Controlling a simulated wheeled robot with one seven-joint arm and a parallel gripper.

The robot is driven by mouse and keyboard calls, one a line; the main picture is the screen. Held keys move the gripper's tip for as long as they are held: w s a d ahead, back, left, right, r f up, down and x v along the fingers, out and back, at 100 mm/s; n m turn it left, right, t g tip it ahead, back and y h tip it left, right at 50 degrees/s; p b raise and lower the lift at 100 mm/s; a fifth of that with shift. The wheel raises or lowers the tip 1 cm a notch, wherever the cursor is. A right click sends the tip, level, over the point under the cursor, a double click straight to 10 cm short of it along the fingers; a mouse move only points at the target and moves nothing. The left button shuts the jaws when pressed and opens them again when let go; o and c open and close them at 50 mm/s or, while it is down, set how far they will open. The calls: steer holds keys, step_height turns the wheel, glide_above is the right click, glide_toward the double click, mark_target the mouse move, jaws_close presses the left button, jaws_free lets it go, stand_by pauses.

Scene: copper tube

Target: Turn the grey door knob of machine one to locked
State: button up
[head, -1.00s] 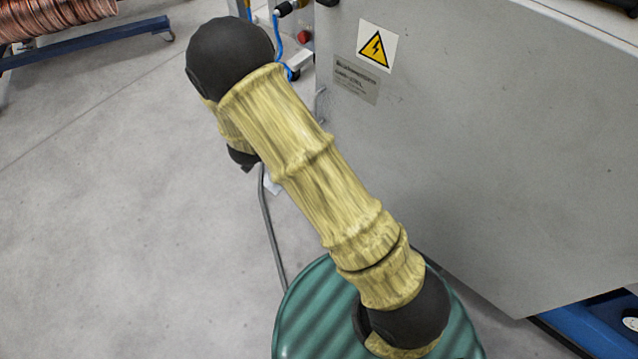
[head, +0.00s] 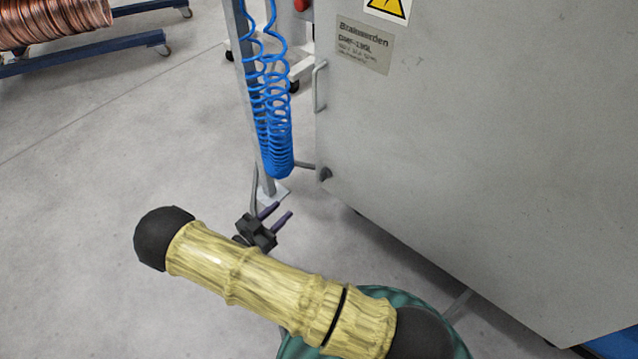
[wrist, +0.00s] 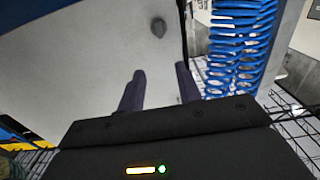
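The grey door knob (head: 325,174) is a small dark grey knob near the lower left corner of the pale grey machine door (head: 440,150). It also shows in the wrist view (wrist: 158,27), on the pale panel beyond my fingertips and roughly in line with the gap between them. My gripper (head: 276,215) is below and to the left of the knob in the head view, apart from it. Its two purple fingers (wrist: 160,69) are open with nothing between them. The knob's exact turn angle is too small to tell.
A blue coiled hose (head: 272,120) hangs on a grey post just left of the machine, close to my gripper; it is at the right in the wrist view. A door handle (head: 319,87) sticks out above the knob. Copper coils (head: 60,20) lie far left. Floor on the left is clear.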

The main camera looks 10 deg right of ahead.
mark_target(321, 174)
steer(key=shift+r, duration=0.1)
steer(key=b+x, duration=0.6)
steer(key=x, duration=1)
steer(key=shift+w, duration=0.15)
steer(key=shift+w+d+b, duration=0.35)
steer(key=shift+w+d, duration=0.05)
steer(key=shift+d, duration=0.1)
steer(key=c, duration=0.6)
